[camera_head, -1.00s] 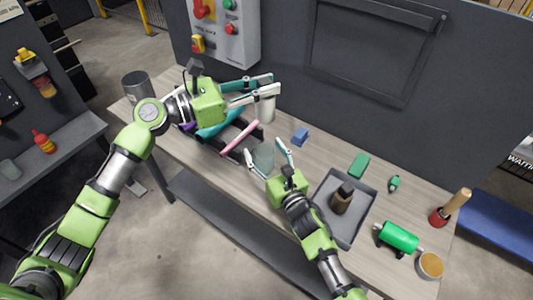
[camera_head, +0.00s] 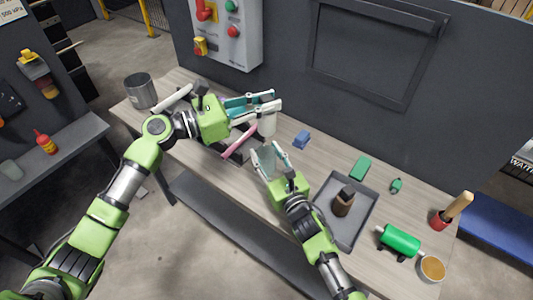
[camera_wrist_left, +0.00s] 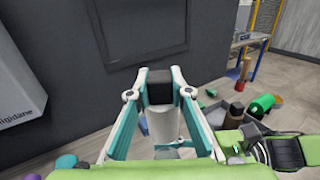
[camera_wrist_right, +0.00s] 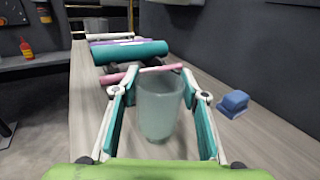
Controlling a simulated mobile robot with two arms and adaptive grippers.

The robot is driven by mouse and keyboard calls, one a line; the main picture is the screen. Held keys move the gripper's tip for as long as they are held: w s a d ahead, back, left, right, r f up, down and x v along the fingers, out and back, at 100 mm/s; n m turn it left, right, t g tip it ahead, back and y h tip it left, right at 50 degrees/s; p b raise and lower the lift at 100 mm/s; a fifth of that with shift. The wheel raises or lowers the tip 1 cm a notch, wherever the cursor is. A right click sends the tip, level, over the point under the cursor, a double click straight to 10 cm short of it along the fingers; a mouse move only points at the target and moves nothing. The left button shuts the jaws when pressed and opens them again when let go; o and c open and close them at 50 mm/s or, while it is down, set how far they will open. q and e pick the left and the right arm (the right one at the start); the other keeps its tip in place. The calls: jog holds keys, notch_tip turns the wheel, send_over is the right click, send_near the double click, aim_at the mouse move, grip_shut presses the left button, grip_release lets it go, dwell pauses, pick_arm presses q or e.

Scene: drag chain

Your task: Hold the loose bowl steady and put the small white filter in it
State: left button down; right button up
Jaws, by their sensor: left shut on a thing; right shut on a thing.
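The loose bowl (camera_wrist_right: 159,112) is a clear, greenish cup standing upright on the bench. My right gripper (camera_wrist_right: 160,94) is shut on its sides; the bowl also shows in the head view (camera_head: 268,161). The small white filter (camera_head: 267,124) is a white cylinder held upright by my left gripper (camera_head: 275,101). In the left wrist view the filter (camera_wrist_left: 163,123) hangs below a dark top part between the fingers. In the head view it is just behind and above the bowl; whether it is right over the opening I cannot tell.
A pink roller (camera_wrist_right: 150,70) and a teal roller (camera_wrist_right: 130,51) lie behind the bowl on a dark rack. A blue block (camera_wrist_right: 233,103) is beside it. A grey tray (camera_head: 366,215) with a brown bottle (camera_head: 343,203) stands to the right. A wall panel rises behind the bench.

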aim_at(266, 129)
pick_arm(q)
jog(key=shift+f, duration=4.45)
jog(key=c, duration=1.8)
grip_release()
jog(key=shift+o, duration=0.2)
jog(key=v, duration=1.2)
pick_arm(e)
jog(key=o, duration=1.2)
jog(key=shift+s+d, duration=0.1)
